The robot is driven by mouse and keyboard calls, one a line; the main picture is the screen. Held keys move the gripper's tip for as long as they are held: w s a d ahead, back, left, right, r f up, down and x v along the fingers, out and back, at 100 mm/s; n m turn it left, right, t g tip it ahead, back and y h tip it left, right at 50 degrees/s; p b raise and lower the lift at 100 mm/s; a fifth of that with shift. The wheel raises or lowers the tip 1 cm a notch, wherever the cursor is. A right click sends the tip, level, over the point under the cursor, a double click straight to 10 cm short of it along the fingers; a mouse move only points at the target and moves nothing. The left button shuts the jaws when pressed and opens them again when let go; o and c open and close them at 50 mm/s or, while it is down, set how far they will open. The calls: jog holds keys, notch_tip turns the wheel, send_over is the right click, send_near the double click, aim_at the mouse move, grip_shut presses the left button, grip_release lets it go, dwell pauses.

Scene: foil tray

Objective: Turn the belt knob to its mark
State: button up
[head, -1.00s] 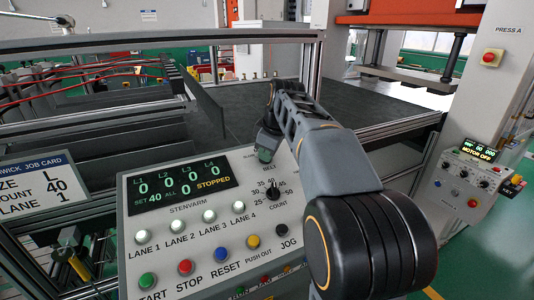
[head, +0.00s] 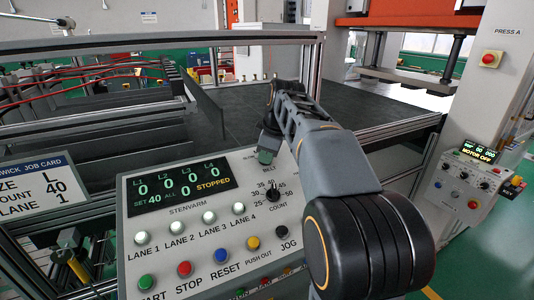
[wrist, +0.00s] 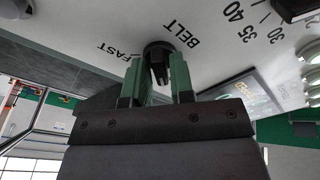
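The belt knob (wrist: 159,52) is a black round knob on the pale panel, between the printed words BELT and FAST in the wrist view. My gripper (wrist: 157,78) has its two green fingers on either side of the knob's narrow grip. The fingers look apart, with a gap beside the grip. Whether the tips touch the panel I cannot tell. In the head view my gripper (head: 266,156) is at the panel's top edge above the BELT label and hides the knob. The knob's mark cannot be made out.
The count knob (head: 273,193) sits just below the gripper on the control panel (head: 190,187). Its display (head: 180,188) reads STOPPED. Lane buttons and coloured push buttons lie to the lower left. A metal frame (head: 160,42) stands behind.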

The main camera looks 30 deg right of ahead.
jog(key=shift+o, duration=1.3)
jog(key=v, duration=1.3)
jog(key=shift+r, duration=0.4)
